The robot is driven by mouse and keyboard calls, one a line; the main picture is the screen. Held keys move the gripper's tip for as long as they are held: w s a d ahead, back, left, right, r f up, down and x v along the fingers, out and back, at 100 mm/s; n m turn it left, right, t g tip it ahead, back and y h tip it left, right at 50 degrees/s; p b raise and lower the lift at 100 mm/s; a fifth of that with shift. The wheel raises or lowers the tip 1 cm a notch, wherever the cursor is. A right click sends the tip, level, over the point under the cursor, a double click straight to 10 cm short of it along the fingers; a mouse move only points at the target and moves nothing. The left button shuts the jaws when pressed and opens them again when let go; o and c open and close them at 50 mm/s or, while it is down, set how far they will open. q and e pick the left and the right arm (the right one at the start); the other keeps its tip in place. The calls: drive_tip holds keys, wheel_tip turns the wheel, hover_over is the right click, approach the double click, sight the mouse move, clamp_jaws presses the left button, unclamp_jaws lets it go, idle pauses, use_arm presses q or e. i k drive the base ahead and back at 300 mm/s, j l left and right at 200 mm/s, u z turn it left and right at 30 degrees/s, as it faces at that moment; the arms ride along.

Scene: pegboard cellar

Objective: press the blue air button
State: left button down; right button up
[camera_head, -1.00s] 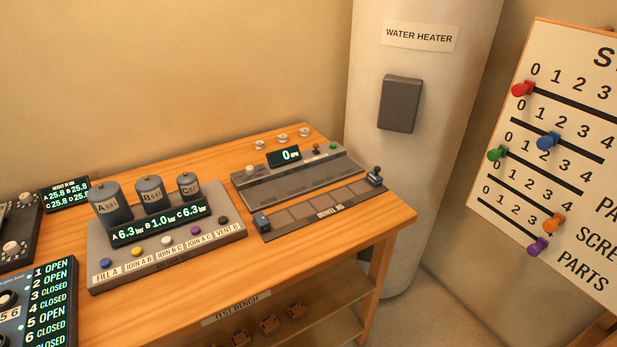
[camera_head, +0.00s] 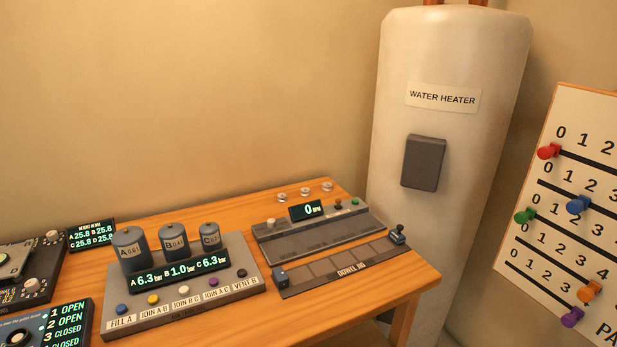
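The blue air button (camera_head: 122,309) is a small round button at the front left of the grey air panel (camera_head: 165,319), above the label "FILL A". Yellow, white, purple and black buttons run to its right, labelled JOIN A B, JOIN B C, JOIN A C and VENT B. Three grey tanks (camera_head: 174,241) marked A, B and C stand behind them. The panel's display (camera_head: 180,272) reads A 6.3, B 1.0, C 6.3 bar. Neither of my grippers is in view, and nothing covers the blue button.
The wooden bench (camera_head: 340,312) also carries a grey rpm unit (camera_head: 313,233) reading 0, a dowel jig (camera_head: 340,266) and a height display (camera_head: 91,235). A valve status panel (camera_head: 66,329) is at lower left. A water heater (camera_head: 450,150) and pegboard (camera_head: 570,220) stand at right.

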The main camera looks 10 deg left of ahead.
sight(121, 310)
drive_tip(key=u, duration=1.4)
